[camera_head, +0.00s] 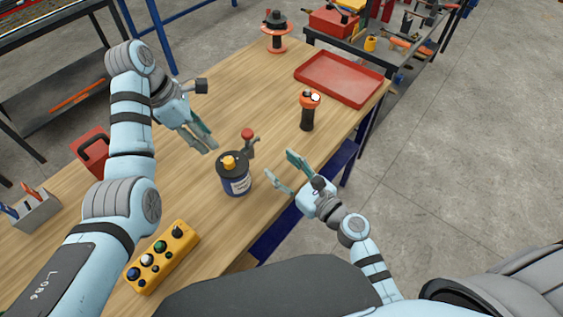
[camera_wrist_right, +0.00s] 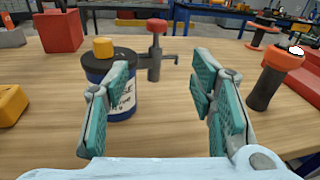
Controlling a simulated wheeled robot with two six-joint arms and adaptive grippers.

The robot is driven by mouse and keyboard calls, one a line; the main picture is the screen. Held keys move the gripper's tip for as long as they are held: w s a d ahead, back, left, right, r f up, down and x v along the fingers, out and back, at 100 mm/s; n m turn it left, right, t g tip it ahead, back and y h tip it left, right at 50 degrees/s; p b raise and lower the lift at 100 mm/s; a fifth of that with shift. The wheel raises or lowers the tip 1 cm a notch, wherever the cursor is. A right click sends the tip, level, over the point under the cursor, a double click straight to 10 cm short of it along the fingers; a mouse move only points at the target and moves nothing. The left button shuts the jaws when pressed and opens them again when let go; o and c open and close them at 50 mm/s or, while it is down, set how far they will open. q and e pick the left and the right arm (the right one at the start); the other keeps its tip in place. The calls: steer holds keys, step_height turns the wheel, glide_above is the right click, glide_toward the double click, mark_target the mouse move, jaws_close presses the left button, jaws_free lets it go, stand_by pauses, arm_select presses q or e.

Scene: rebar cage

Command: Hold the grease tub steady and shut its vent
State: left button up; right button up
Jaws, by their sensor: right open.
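The grease tub (camera_head: 235,185) is a dark blue can with a white label, a black lid and a yellow cap (camera_head: 229,162) on top. It stands upright on the wooden table; it also shows at left in the right wrist view (camera_wrist_right: 122,104). A grey post with a red knob (camera_head: 247,134) and a side lever stands just behind it; I cannot tell whether they join. My right gripper (camera_head: 279,164) is open and empty, right of the tub, not touching it. My left gripper (camera_head: 207,144) is above the table, behind and left of the tub; its finger gap is unclear.
A black handle-like object with an orange top (camera_head: 307,115) stands right of the tub. A red tray (camera_head: 340,78) lies at the far right. A yellow button box (camera_head: 162,257) is at the front left, a red container (camera_head: 91,150) at left, an orange-and-black spool (camera_head: 274,38) at the back.

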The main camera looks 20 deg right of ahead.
mark_target(251, 136)
steer(key=shift+m+t, duration=0.3)
steer(key=shift+m, duration=0.1)
steer(key=x, duration=0.4)
steer(key=r+x, duration=0.1)
steer(key=x, duration=0.4)
steer(key=a+r+x, duration=0.1)
steer(key=x, duration=0.3)
steer(key=shift+a, duration=0.1)
steer(key=shift+w+a, duration=0.1)
arm_select(q)
steer(key=shift+s+r, duration=0.2)
steer(key=shift+s, duration=0.35)
arm_select(e)
steer(key=shift+w, duration=0.1)
steer(key=shift+c, duration=0.3)
